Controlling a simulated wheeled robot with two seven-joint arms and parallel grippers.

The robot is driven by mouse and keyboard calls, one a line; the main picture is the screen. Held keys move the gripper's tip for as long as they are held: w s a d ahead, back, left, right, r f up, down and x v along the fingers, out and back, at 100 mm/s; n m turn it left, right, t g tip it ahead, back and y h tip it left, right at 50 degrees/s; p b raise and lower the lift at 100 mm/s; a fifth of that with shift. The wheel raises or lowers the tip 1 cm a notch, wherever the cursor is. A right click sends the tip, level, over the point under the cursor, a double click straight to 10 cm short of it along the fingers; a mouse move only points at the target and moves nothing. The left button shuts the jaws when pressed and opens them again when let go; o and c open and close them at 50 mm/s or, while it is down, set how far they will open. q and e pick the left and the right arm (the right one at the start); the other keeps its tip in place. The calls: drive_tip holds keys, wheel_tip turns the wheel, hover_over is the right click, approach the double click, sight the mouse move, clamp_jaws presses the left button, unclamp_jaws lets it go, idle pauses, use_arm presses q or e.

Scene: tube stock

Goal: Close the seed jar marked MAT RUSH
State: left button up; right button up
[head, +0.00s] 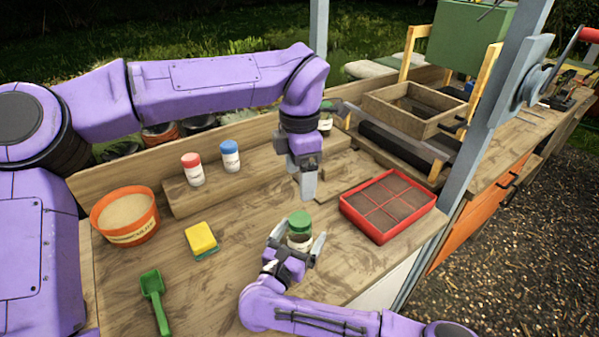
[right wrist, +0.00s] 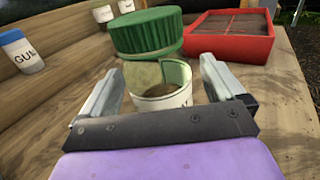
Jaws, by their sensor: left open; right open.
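A clear jar (head: 299,241) with a ribbed green lid (head: 300,221) stands near the middle of the bench. In the right wrist view the lid (right wrist: 147,35) sits over the jar's top, a little to the left, and I cannot tell if it is seated. The jar's white label (right wrist: 165,101) is mostly hidden and unreadable. My right gripper (head: 298,249) is open, with one finger on each side of the jar; contact is unclear. My left gripper (head: 307,187) is open, pointing down above and behind the lid, apart from it.
A red-lidded jar (head: 193,170) and a blue-lidded jar (head: 231,156) stand on a wooden step at the back. A red divided tray (head: 420,212) is at the right. An orange tub (head: 126,234), a yellow sponge (head: 201,238) and a green scoop (head: 154,290) lie left.

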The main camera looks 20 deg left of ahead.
drive_tip(key=s, duration=0.3)
drive_tip(key=s+a, duration=0.1)
drive_tip(key=s, duration=0.5)
drive_tip(key=shift+s+a+r, duration=0.1)
drive_tip(key=shift+a, duration=0.05)
drive_tip(key=shift+s, duration=0.6)
